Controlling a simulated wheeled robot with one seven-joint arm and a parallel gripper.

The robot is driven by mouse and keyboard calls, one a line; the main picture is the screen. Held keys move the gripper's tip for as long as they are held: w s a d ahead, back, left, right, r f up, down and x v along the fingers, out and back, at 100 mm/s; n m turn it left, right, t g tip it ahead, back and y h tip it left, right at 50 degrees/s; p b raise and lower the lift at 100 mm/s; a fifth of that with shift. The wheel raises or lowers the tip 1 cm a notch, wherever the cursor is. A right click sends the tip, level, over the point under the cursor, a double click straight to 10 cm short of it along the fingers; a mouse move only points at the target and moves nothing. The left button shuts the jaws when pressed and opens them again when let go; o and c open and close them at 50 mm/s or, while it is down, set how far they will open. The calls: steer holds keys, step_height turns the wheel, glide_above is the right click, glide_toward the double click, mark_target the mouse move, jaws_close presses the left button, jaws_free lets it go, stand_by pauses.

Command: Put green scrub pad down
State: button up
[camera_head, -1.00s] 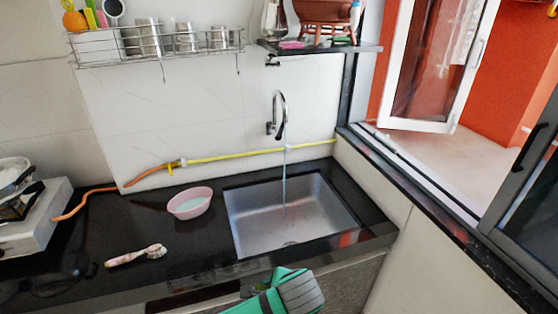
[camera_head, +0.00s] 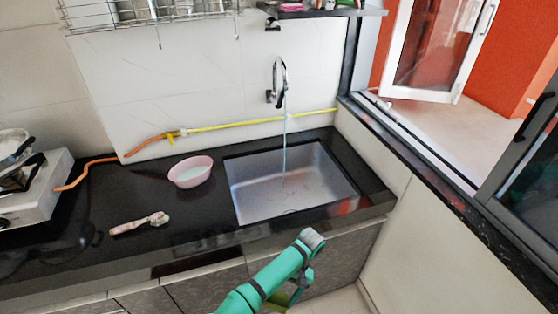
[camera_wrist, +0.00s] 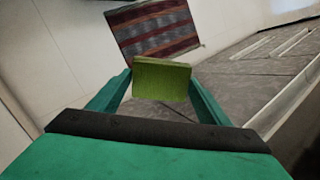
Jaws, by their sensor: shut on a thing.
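The green scrub pad (camera_wrist: 162,80) is a small yellow-green block between the two teal fingers of my gripper (camera_wrist: 160,84) in the wrist view. The fingers are shut on its sides, and it is clear of any surface that I can make out. In the head view my teal arm reaches up from the bottom edge, in front of the cabinets below the counter. A small olive-green patch (camera_head: 277,300) below the arm there looks like the pad, partly hidden.
The black counter (camera_head: 110,265) carries a pink bowl (camera_head: 190,172), a brush (camera_head: 140,223) and a stove (camera_head: 28,195). The steel sink (camera_head: 290,190) has running water. A striped mat (camera_wrist: 155,32) shows beyond the pad. The counter around the brush has free room.

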steer(key=shift+d+f+n+g, duration=0.2)
steer(key=shift+f+n+g, duration=0.2)
steer(key=shift+f+n, duration=0.6)
steer(key=shift+m, duration=0.3)
